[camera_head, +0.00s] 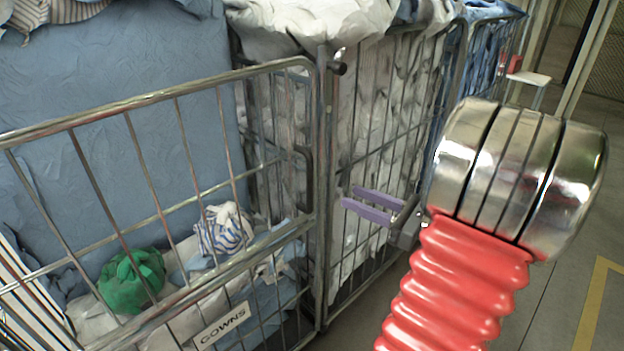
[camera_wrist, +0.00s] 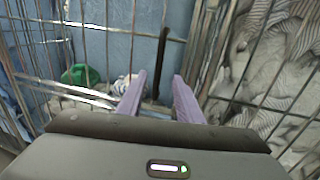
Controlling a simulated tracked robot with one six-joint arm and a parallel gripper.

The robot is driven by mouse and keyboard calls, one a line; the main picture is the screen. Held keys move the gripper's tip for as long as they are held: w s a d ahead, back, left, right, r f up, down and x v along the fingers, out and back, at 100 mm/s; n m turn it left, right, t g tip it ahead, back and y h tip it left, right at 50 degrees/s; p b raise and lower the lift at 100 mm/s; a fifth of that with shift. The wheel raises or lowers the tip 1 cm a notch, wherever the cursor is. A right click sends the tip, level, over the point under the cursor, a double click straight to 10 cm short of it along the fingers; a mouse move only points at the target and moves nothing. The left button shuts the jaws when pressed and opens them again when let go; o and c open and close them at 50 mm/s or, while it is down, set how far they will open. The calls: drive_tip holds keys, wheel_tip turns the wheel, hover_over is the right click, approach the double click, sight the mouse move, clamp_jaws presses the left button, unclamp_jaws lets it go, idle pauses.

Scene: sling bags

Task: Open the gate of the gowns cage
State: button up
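The gowns cage has a metal wire gate (camera_head: 150,215) across its front, with a white GOWNS label (camera_head: 222,325) low on it. The gate's right edge stands close against an upright post (camera_head: 322,190), and the gate looks shut. A short black knob (camera_head: 338,68) sticks out near the post's top. My gripper (camera_head: 350,197), with two purple fingers, is open and empty, just right of the post and well below the knob. In the wrist view, a dark upright bar (camera_wrist: 161,62) shows beyond the gap between the fingers (camera_wrist: 159,74); I cannot tell whether they touch anything.
Inside the cage lie a green bundle (camera_head: 132,280) and a striped blue-white bundle (camera_head: 222,232). A neighbouring cage (camera_head: 385,110) full of white and grey cloth stands to the right. Floor at the right, with a yellow line (camera_head: 598,300), is clear.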

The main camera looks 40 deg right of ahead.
sight(311, 180)
drive_tip(key=shift+x, duration=6.95)
drive_tip(key=shift+a, duration=0.1)
drive_tip(key=shift+c, duration=0.4)
clamp_jaws()
drive_tip(key=shift+d, duration=0.3)
drive_tip(key=shift+s+a, duration=0.15)
drive_tip(key=shift+a, duration=0.1)
